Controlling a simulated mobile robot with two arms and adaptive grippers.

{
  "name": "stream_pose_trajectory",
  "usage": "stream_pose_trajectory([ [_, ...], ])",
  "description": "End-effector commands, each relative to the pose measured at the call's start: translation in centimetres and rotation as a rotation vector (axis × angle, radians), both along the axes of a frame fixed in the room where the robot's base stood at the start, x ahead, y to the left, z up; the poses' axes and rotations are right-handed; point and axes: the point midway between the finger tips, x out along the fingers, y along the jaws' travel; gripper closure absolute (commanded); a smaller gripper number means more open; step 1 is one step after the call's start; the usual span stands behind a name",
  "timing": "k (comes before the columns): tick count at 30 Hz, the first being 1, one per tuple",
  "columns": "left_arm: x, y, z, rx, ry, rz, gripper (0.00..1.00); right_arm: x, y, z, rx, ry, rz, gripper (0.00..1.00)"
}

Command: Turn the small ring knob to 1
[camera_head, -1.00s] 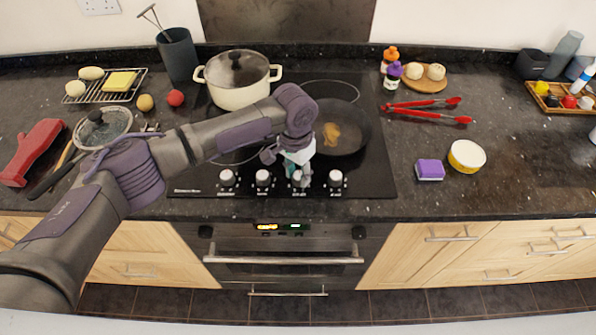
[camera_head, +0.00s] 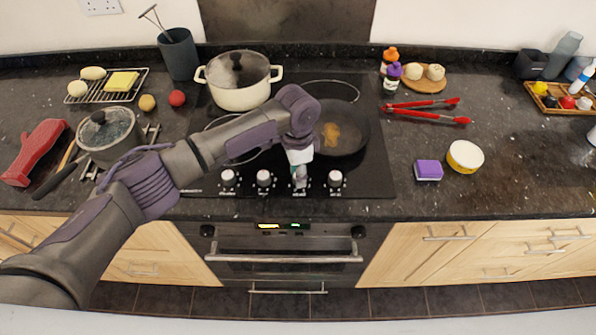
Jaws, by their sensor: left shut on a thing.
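A row of white knobs stands along the front edge of the black hob (camera_head: 375,180). My left gripper (camera_head: 300,172) points down at the third knob from the left (camera_head: 299,182) and is shut on it, with its fingers covering part of the knob. The other knobs (camera_head: 228,178), (camera_head: 263,178) and (camera_head: 335,179) stand free. The knobs' labels and pointer marks are too small to read. My right gripper is not in view.
A dark pan (camera_head: 345,128) with food sits just behind my gripper. A lidded cream pot (camera_head: 240,82) stands behind my left arm, and a glass-lidded pot (camera_head: 106,132) stands beside it. A purple sponge (camera_head: 428,170) lies right of the hob.

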Motion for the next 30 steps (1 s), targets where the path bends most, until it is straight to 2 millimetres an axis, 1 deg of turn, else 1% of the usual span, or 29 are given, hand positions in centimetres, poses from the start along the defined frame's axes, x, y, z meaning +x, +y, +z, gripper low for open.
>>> stream_pose_trajectory([
  [13,0.08,-0.06,0.10,-0.002,-0.003,-0.013,0.99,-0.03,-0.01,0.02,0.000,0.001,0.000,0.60],
  [14,0.08,-0.06,0.10,-0.002,-0.003,-0.013,0.63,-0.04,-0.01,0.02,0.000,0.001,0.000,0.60],
  [18,0.06,-0.05,0.08,-0.002,-0.003,-0.013,0.40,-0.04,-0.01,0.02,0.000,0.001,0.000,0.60],
  [27,0.02,-0.02,0.08,-0.001,-0.001,-0.012,0.39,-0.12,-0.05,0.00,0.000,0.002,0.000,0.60],
  [30,0.09,-0.05,0.66,-0.002,-0.002,-0.012,0.39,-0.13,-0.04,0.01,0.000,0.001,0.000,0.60],
])
